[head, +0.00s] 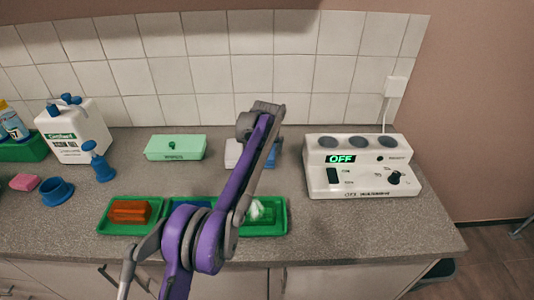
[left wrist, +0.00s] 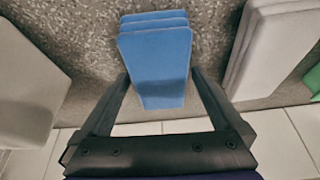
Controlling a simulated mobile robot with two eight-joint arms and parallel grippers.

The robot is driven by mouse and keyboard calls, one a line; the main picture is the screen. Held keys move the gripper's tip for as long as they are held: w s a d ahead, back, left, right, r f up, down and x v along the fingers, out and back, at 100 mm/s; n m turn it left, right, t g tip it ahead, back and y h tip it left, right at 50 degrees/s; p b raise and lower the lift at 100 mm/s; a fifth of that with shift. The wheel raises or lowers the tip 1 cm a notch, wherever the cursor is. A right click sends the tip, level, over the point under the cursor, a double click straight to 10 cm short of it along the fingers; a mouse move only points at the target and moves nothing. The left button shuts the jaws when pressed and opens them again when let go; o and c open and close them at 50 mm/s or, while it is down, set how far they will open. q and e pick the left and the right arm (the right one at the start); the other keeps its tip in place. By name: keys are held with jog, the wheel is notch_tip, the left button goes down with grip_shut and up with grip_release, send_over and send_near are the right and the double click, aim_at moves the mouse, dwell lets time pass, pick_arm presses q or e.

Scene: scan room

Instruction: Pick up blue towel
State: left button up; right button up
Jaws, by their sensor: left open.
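A stack of folded blue towels (left wrist: 156,52) fills the middle of the left wrist view. In the head view the blue towels (head: 271,158) show only partly behind my purple arm, at the back of the counter. My left gripper (left wrist: 161,80) is open, with one finger on each side of the stack's near end. I cannot tell whether the fingers touch the cloth. My right gripper is not in view.
A white folded stack (left wrist: 276,50) lies close beside the blue one. A white control box (head: 362,178) reading OFF stands at right. A green lidded box (head: 176,147) stands left. Green trays (head: 282,222) lie in front. The tiled wall (head: 230,75) is close behind.

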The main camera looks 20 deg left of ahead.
pick_arm(q)
jog(key=shift+w+f, duration=0.1)
jog(key=shift+f, duration=0.05)
jog(key=shift+c, duration=0.2)
jog(key=c, duration=1.2)
notch_tip(320, 180, up, 8)
jog(key=shift+r+p, duration=0.25)
jog(key=shift+p, duration=0.55)
notch_tip(320, 180, up, 10)
jog(key=p, duration=0.3)
jog(key=shift+f, duration=0.2)
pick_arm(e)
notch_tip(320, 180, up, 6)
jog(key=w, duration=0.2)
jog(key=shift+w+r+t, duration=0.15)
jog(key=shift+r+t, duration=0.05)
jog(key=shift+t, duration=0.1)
